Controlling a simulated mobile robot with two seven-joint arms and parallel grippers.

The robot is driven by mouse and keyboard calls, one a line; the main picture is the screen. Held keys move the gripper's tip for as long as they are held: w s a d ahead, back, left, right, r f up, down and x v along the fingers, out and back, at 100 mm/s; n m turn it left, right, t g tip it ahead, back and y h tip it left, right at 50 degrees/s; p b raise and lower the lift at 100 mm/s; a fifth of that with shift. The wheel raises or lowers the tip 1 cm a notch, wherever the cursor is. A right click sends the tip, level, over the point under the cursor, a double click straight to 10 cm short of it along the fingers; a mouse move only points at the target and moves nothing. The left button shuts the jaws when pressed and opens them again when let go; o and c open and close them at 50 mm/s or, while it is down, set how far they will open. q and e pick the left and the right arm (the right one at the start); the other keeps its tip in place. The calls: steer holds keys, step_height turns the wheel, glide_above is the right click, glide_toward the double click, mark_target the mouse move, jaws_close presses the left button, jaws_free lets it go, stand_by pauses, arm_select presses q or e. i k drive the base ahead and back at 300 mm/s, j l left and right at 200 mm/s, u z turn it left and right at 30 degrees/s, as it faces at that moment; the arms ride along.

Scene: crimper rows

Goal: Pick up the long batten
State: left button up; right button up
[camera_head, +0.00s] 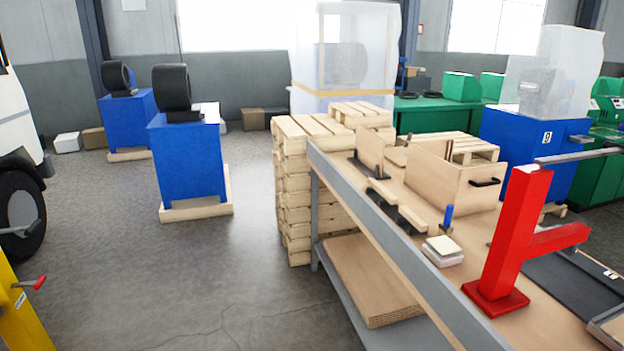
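A light wood strip (382,191) lies along the left side of the workbench top, on or against dark blocks. A shorter wood piece (412,219) lies in line with it, nearer to me. The longer strip may be the long batten, but I cannot tell for sure. An upright wooden panel (369,150) stands behind the strips, and a wooden box with a black handle (440,176) stands to their right. Neither of my grippers is in view.
The workbench (548,318) has a grey front edge and a lower shelf holding boards (368,282). A red post (512,235) stands on its near right part. Stacked pallets (300,190) stand behind it. The floor to the left is open, with blue cabinets (188,160) farther back.

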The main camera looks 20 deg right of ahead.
mark_target(390, 198)
steer(key=i+z, duration=0.2)
steer(key=i, duration=0.2)
steer(key=i+j+z, duration=0.25)
steer(key=i, duration=0.15)
steer(key=i+j+z, duration=0.2)
steer(key=i, duration=0.15)
steer(key=i+l, duration=0.05)
steer(key=l, duration=0.05)
